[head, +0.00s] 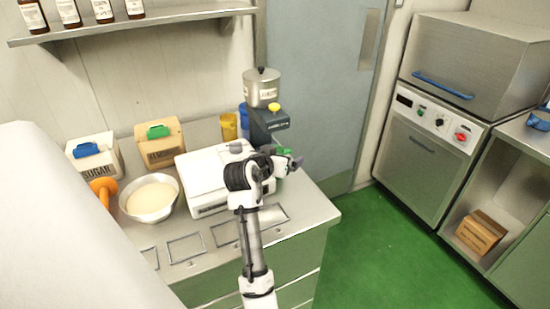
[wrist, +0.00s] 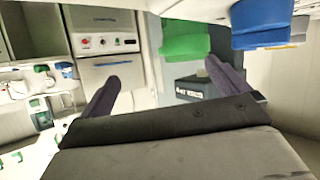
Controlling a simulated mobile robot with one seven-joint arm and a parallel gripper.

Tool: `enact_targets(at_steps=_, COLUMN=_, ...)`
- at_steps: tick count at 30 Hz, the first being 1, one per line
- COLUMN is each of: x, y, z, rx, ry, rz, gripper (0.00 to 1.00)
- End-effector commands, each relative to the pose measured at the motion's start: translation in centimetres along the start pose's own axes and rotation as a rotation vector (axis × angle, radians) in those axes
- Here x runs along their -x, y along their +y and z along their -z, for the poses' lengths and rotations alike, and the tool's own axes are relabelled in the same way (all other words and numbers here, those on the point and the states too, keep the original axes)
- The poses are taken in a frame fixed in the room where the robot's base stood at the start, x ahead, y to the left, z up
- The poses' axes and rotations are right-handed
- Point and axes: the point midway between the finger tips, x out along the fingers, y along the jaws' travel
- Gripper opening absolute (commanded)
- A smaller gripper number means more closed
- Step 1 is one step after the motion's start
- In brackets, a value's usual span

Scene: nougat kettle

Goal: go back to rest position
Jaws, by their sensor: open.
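My gripper (head: 295,161) is raised above the right part of the steel counter (head: 318,208), in front of the grinder-like machine (head: 268,125) with a steel pot on top. In the wrist view my gripper (wrist: 163,70) shows two dark fingers spread wide, with nothing held between them. A green object (wrist: 186,38) and a blue one (wrist: 262,24) show beyond the fingers; I cannot tell how far off they are. My arm reaches up from the bottom of the head view and hides part of the white scale-like device (head: 205,180).
A bowl of pale contents (head: 150,198), an orange-handled thing (head: 103,189), a sugar box (head: 95,158) and a second labelled box (head: 160,145) stand on the counter's left. A shelf (head: 150,17) holds bottles. Green floor (head: 385,245) is clear before the steel cabinet (head: 425,170).

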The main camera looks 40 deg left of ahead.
Motion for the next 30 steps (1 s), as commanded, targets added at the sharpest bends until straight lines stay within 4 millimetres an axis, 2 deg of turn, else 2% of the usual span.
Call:
enact_targets(at_steps=26, x=-0.1, y=0.2, z=0.3, rx=0.004, ry=0.006, rz=0.001, gripper=1.00)
enact_targets(at_steps=29, x=1.0, y=-0.4, z=2.4, rx=0.003, ry=0.114, rz=0.063, gripper=1.00)
enact_targets(at_steps=30, x=1.9, y=-0.8, z=3.8, rx=0.002, ry=0.187, rz=0.102, gripper=1.00)
